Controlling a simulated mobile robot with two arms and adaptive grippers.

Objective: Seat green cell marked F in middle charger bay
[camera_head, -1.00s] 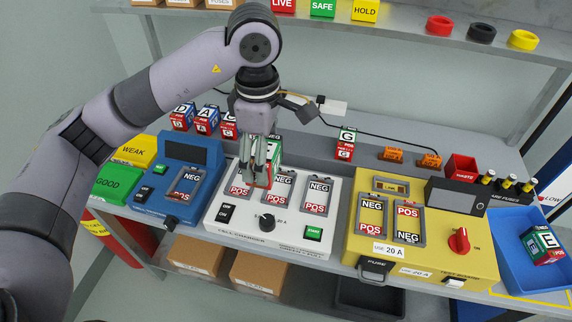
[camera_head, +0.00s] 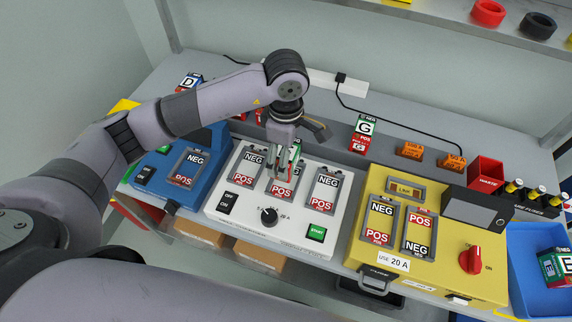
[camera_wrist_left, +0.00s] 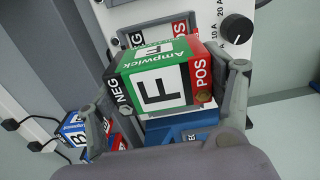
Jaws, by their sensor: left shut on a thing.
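My left gripper (camera_head: 285,165) is shut on the green cell marked F, which is mostly hidden by the fingers in the head view (camera_head: 296,148). In the left wrist view the green cell (camera_wrist_left: 165,85) sits between the two fingers, its black NEG end at left and red POS end at right. In the head view the gripper is over the middle bay (camera_head: 278,194) of the white charger (camera_head: 265,235). The red POS label of that bay shows below the fingers. I cannot tell whether the cell touches the bay. My right gripper is not in view.
The charger's left bay (camera_head: 246,170) and right bay (camera_head: 324,193) look empty. A blue unit (camera_head: 160,175) stands left, a yellow tester (camera_head: 455,270) right. A blue bin (camera_head: 525,270) is at far right.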

